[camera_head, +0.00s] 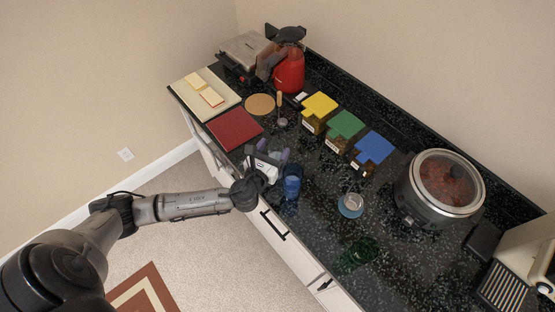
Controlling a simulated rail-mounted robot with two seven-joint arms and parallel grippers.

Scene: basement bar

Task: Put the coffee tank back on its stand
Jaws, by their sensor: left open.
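My left gripper (284,164) reaches in from the left over the front edge of the counter. It is open, with a translucent blue cup (291,185) close beside it; I cannot tell whether they touch. No part is plainly marked as the coffee tank or its stand. At the back left a red appliance (289,74) with a black top stands upright, with a dark translucent part (269,65) leaning beside it. At the right edge is a cream machine (535,252) with a slatted tray (502,290). My right gripper is not in view.
Canisters with yellow (320,105), green (345,124) and blue (374,147) lids line the back. A glass-lidded cooker (411,208) stands right. A clear glass on a blue coaster (350,212) and a green glass (356,255) stand in front. A red book (234,127) lies left.

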